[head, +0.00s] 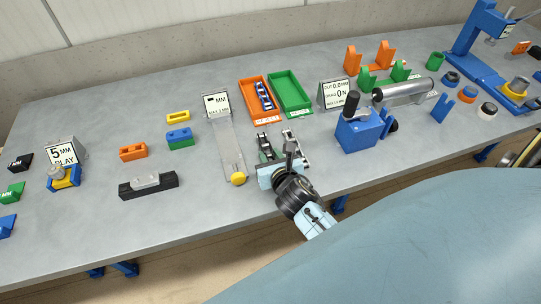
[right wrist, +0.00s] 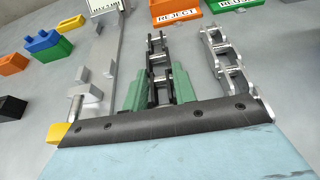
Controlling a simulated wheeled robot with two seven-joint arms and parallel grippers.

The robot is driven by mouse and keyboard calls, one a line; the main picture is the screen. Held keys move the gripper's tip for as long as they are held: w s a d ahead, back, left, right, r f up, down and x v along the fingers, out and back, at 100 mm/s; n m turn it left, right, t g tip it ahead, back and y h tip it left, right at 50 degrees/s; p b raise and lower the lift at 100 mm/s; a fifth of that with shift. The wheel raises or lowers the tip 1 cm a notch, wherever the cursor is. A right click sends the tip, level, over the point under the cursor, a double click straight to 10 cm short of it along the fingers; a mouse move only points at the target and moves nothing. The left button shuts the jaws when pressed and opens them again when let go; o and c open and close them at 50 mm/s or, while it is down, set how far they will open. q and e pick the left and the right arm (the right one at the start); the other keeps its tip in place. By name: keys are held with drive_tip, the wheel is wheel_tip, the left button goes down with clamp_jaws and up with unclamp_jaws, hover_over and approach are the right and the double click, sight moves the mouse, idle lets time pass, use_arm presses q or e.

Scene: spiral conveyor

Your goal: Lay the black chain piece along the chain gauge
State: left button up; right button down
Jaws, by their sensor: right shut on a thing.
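The black chain piece (right wrist: 157,52) is between the green fingers of my right gripper (right wrist: 158,90) in the right wrist view, its links running away from the gripper. The fingers are shut on it. In the head view my right gripper (head: 268,155) is low over the table near the front edge, and the chain is partly hidden by it. The chain gauge (head: 227,145) is a long grey bar with a yellow knob and a sign at its far end, just left of the gripper. It also shows in the right wrist view (right wrist: 101,70). My left gripper is not in view.
A silver chain (right wrist: 224,55) lies right of the gripper. Behind are an orange reject tray (head: 243,88) holding a blue-and-silver chain and a green reuse tray (head: 279,78). A blue fixture (head: 357,136) stands to the right. Colored blocks (head: 180,142) lie left of the gauge.

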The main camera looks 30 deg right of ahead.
drive_tip(key=shift+f, duration=0.1)
drive_tip(key=c, duration=1.1)
unclamp_jaws()
drive_tip(key=shift+f, duration=0.1)
